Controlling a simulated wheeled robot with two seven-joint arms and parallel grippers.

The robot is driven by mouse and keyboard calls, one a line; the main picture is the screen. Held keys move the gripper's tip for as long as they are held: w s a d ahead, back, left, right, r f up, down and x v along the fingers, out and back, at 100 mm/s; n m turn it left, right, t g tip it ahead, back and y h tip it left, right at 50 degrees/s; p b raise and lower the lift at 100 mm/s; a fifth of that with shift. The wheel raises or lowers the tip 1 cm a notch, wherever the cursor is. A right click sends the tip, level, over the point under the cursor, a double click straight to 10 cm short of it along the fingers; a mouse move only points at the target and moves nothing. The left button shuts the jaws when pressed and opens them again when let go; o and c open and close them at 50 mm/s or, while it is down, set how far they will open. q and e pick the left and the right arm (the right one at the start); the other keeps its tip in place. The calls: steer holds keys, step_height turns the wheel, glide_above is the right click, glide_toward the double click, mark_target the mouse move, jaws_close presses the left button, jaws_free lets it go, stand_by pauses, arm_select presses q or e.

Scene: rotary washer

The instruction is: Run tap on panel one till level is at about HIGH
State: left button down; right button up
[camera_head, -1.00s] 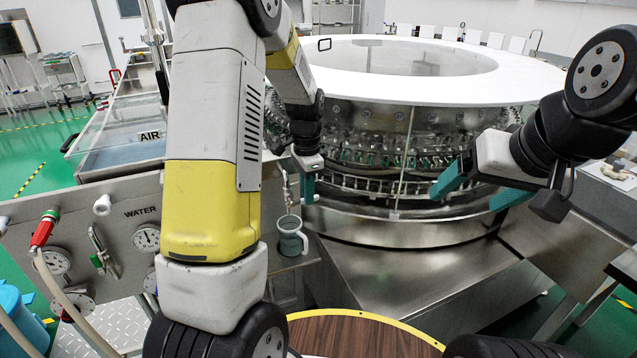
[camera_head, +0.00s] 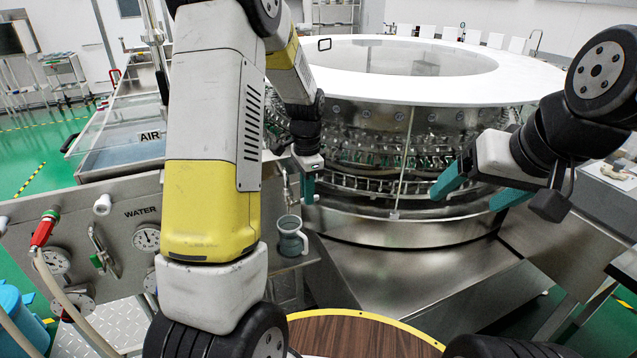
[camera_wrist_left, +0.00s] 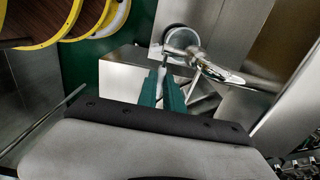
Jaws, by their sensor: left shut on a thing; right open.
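A grey-green mug (camera_head: 291,236) stands upright under a thin metal tap (camera_head: 287,184) beside the rotary washer. Both also show in the left wrist view, the mug (camera_wrist_left: 178,36) as a round opening and the tap (camera_wrist_left: 222,74) in chrome. My left gripper (camera_head: 307,187) has teal fingers and is at the tap. In the left wrist view its fingers (camera_wrist_left: 164,88) are close together on the tap's handle, whose gripped part is hidden. My right gripper (camera_head: 478,190) is open and empty in front of the washer. The mug's water level cannot be made out.
The round steel washer (camera_head: 365,228) with a white ring top (camera_head: 540,88) fills the middle. A panel marked WATER (camera_head: 122,232) with gauges and a red-handled valve (camera_head: 44,230) stands at left. A round wooden top (camera_head: 350,335) is in front.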

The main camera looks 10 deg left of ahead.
mark_target(317, 195)
stand_by(0.5)
arm_select(q)
steer(key=shift+w+d+f+g+y, duration=0.15)
steer(key=shift+f+g+y, duration=0.15)
steer(key=shift+y, duration=0.2)
steer(key=shift+w+d+f+g+y, duration=0.1)
steer(key=shift+f+g+y, duration=0.1)
steer(key=shift+g+y, duration=0.25)
steer(key=g+y, duration=0.1)
steer(key=f+y, duration=0.1)
steer(key=y, duration=0.1)
steer(key=shift+f+g, duration=0.3)
steer(key=shift+g, duration=0.05)
steer(key=shift+f+g+y, duration=0.55)
steer(key=shift+g+y, duration=0.25)
steer(key=shift+y, duration=0.35)
steer(key=shift+s+a+f+g+y, duration=0.15)
steer(key=shift+f+g+y, duration=0.3)
steer(key=shift+y, duration=0.3)
steer(key=shift+s+a+f+g+y, duration=0.15)
steer(key=shift+f+g+y, duration=0.1)
steer(key=shift+g+y, duration=0.4)
steer(key=c, duration=1.5)
jaws_free()
